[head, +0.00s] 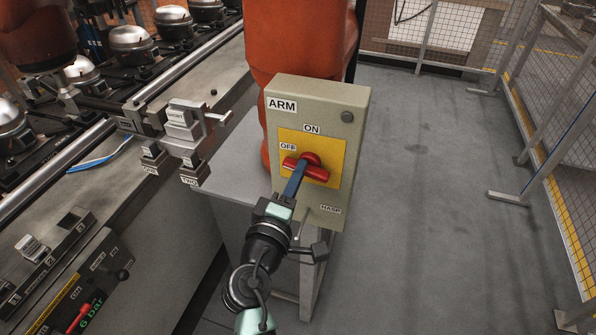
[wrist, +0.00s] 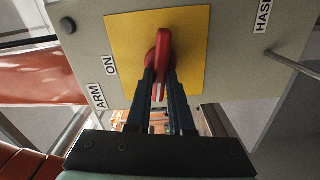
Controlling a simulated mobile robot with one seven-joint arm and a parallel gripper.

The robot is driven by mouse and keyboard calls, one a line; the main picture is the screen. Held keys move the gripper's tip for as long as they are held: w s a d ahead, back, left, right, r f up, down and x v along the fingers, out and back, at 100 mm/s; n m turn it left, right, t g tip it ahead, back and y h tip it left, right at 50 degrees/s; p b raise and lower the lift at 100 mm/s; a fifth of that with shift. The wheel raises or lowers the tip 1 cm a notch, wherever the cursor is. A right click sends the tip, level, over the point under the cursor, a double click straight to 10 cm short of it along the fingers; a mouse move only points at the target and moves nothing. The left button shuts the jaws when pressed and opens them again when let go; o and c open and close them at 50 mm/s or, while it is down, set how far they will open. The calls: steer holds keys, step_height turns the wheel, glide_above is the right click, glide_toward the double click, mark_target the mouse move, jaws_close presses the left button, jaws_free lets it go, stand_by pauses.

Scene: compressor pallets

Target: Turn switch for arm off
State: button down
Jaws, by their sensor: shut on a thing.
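The grey-beige switch box marked ARM (head: 318,105) stands in the middle of the head view. Its yellow plate (head: 335,150) has an ON label at the top and an OFF label at the left. The red switch handle (head: 317,173) lies crosswise, its left end by the OFF label. My gripper (head: 297,172) reaches it from below and is shut on it. In the wrist view the handle (wrist: 163,48) stands between the two dark fingers (wrist: 160,78); ON shows at the left there, and OFF is not seen.
A hasp rod (wrist: 292,64) sticks out near the HASP label. An orange machine (head: 300,40) rises behind the box. A metal fixture (head: 188,130) and a conveyor bench with compressors (head: 132,42) are at the left. Open floor (head: 420,180) and mesh fencing (head: 535,90) are at the right.

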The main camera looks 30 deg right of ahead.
steer(key=shift+f+n+p, duration=0.1)
steer(key=shift+n+p, duration=0.2)
steer(key=shift+n, duration=0.8)
steer(key=c, duration=0.8)
jaws_free()
steer(key=b+v, duration=0.1)
steer(key=v, duration=1.2)
steer(key=shift+b, duration=0.35)
